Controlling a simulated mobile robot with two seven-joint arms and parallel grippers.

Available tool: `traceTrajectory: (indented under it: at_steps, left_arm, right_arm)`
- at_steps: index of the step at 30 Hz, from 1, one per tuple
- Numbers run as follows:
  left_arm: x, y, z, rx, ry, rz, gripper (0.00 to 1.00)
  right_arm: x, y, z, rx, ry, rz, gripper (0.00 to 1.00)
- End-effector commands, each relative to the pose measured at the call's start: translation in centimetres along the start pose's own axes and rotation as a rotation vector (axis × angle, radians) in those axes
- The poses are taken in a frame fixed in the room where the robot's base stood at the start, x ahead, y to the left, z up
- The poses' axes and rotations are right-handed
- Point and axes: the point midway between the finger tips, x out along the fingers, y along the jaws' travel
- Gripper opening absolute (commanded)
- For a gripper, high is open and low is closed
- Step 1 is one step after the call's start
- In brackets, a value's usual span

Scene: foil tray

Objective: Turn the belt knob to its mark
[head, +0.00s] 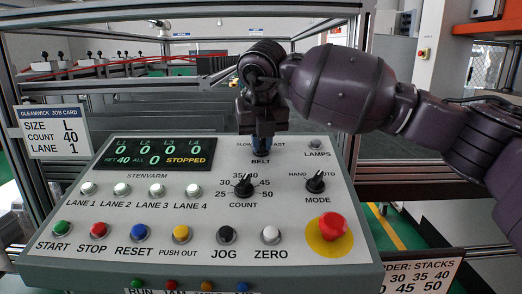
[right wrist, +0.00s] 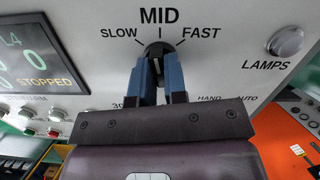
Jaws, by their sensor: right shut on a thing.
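The belt knob (right wrist: 157,48) is dark and round, on the panel's upper part in the right wrist view. The words SLOW, MID and FAST stand around it, with a tick under MID. My right gripper (right wrist: 159,72) is shut on the knob, one blue finger on each side. In the head view my right gripper (head: 262,143) covers the knob above the BELT label. The fingers hide much of the knob, so I cannot tell where its pointer stands. My left gripper is not in view.
The control panel (head: 75,249) carries the COUNT knob (head: 243,188), the MODE knob (head: 316,184), a red stop button (head: 332,225) and rows of buttons. Its display (head: 142,154) reads STOPPED. A job card (head: 54,132) stands at the left, reading SIZE L, COUNT 40, LANE 1.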

Motion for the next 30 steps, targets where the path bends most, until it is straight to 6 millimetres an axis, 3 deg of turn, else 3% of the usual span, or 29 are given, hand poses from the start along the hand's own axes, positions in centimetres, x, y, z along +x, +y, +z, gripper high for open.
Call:
traceTrajectory:
  at_steps: [6,18,30]
  left_arm:
    - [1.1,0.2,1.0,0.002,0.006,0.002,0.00]
    - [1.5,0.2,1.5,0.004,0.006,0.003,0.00]
    - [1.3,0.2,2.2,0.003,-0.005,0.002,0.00]
  right_arm:
    - [0.2,0.0,-0.1,-0.179,-0.001,0.017,0.00]
    - [0.0,-0.1,0.1,-0.514,-0.001,0.049,0.00]
    - [0.0,-0.1,0.1,-0.685,-0.001,0.066,0.00]
